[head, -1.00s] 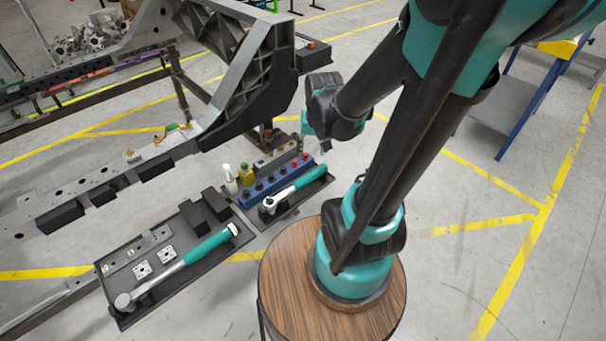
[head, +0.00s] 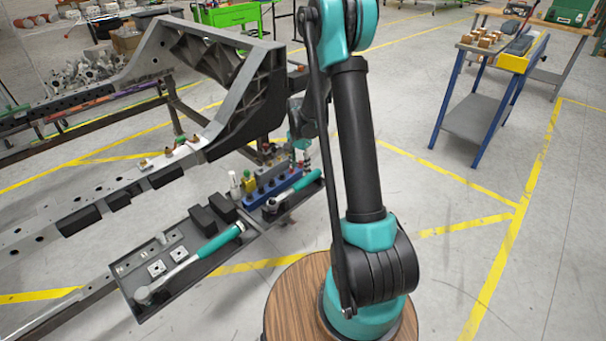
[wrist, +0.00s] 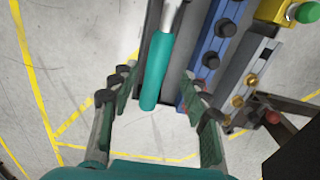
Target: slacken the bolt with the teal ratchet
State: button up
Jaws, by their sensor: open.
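The teal ratchet (head: 296,190) lies in the far black tray, its metal head (head: 272,203) to the left. Its teal handle (wrist: 156,75) also shows in the wrist view, between and beyond the open fingers of my gripper (wrist: 160,88). The fingers appear apart from the handle. In the head view my gripper (head: 300,142) is over the tray's far end, partly hidden by my arm. Small copper-coloured fittings (head: 182,141) sit on the chassis rail; I cannot tell which is the bolt.
A longer teal-handled wrench (head: 218,241) lies in the near tray (head: 190,282) with square plates and black blocks. The dark chassis bracket (head: 255,105) rises behind.

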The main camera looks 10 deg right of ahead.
aim_at(300, 182)
jog(key=shift+f, duration=5.35)
grip_shut()
jog(key=shift+r, duration=0.1)
jog(key=shift+r, duration=3.45)
jog(key=shift+a, duration=0.1)
